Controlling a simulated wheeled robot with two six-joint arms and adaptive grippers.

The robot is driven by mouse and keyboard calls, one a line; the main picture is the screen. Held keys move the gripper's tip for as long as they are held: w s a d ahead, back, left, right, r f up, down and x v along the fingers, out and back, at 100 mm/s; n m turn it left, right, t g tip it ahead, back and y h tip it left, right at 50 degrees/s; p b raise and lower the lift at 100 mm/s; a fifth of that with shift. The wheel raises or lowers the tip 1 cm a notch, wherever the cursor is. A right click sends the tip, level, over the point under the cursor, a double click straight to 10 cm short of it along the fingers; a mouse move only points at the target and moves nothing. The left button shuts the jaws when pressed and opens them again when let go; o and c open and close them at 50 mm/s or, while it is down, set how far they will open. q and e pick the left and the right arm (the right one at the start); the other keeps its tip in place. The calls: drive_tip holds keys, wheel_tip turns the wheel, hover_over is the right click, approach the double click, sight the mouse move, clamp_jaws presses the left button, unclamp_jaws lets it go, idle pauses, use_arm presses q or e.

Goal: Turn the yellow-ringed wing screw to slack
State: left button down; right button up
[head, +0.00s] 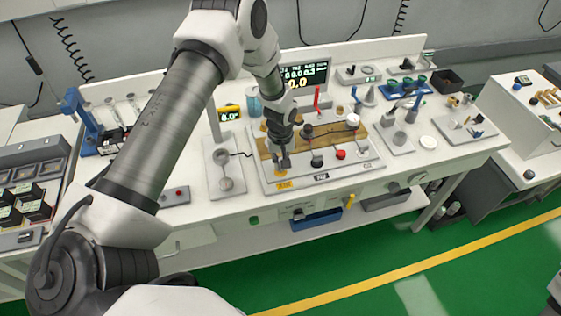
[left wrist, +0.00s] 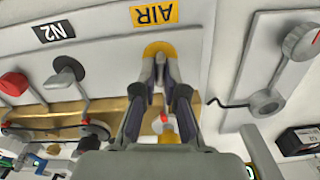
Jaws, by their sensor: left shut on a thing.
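The yellow-ringed wing screw shows in the left wrist view as a yellow disc (left wrist: 160,48) beside the yellow AIR label (left wrist: 154,13). In the head view its yellow ring (head: 280,174) is at the front left of the brass-coloured panel. My left gripper (head: 283,163) reaches down over it from above. In the left wrist view the fingers of my left gripper (left wrist: 160,70) are closed together at the yellow disc, shut on the screw's wing, which they mostly hide. The wing's exact angle cannot be made out.
A black knob (head: 317,161) by the N2 label (head: 321,177) and a red knob (head: 341,154) stand close to the right of the screw. A grey stand plate (head: 224,186) with a cable is to the left. A digital display (head: 305,74) stands behind.

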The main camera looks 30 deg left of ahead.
use_arm(q)
drive_tip(key=shift+s+f, duration=0.15)
drive_tip(key=shift+s, duration=0.05)
drive_tip(key=c, duration=1.2)
unclamp_jaws()
drive_tip(key=shift+c, duration=0.2)
drive_tip(key=shift+w, duration=0.15)
wheel_tip(320, 180, up, 12)
